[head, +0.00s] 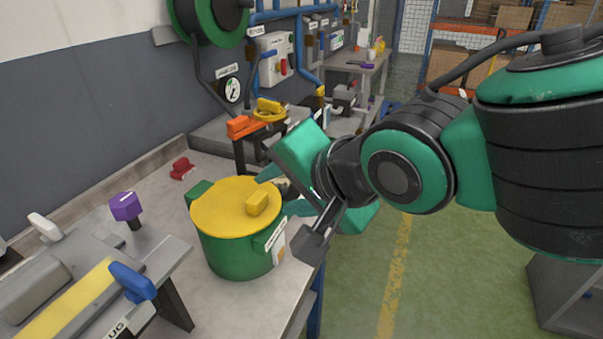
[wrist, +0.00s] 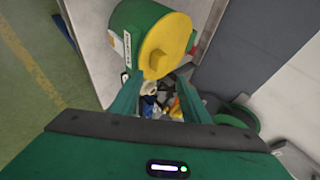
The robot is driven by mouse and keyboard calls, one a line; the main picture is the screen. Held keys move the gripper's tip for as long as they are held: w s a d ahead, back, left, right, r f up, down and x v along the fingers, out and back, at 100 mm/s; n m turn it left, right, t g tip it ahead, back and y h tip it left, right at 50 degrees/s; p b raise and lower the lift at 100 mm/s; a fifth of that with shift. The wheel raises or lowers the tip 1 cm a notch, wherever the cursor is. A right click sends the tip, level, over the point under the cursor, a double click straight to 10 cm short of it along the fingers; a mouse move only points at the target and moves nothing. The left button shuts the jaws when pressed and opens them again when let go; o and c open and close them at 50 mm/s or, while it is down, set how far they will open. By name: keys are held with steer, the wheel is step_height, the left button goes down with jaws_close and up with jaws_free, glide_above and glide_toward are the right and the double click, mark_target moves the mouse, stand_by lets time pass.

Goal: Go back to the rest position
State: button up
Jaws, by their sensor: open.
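My gripper (head: 277,192) is beside the right side of a green drum with a yellow top (head: 236,207), over the bench's right edge in the head view. In the wrist view my gripper (wrist: 158,92) has its two green fingers spread apart, with nothing held between them. The drum (wrist: 128,22) and its yellow top (wrist: 167,45) lie just beyond the fingertips there. Small mixed parts (wrist: 160,103) show between the fingers, lower down. In the head view my wrist hides part of the bench behind the drum. Whether a finger touches the drum I cannot tell.
A grey fixture with a purple knob (head: 125,206) and a blue handle (head: 132,281) stands at front left. A red piece (head: 182,168) lies on the bench (head: 240,308). Green floor (head: 440,270) lies open at right.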

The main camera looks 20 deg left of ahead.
steer(key=w+d+f+m+h, duration=0.15)
steer(key=w+d, duration=0.25)
steer(key=d, duration=0.7)
steer(key=w+d+f+h, duration=0.3)
steer(key=w+d, duration=0.1)
steer(key=d, duration=0.6)
steer(key=w+d+f+h, duration=0.3)
steer(key=w+d, duration=0.1)
steer(key=d, duration=0.7)
steer(key=s+d+f+m+g+h, duration=0.1)
steer(key=s+d, duration=0.2)
steer(key=d, duration=0.4)
steer(key=s+d+f+g+h, duration=0.1)
steer(key=s+d+f+g, duration=0.1)
steer(key=d, duration=0.5)
steer(key=s+d+f+g+y, duration=0.1)
steer(key=s+d+f+g, duration=0.2)
steer(key=s+d, duration=0.7)
steer(key=s, duration=0.4)
steer(key=shift+s+m, duration=0.15)
steer(key=shift+m, duration=0.2)
steer(key=shift+y, duration=0.25)
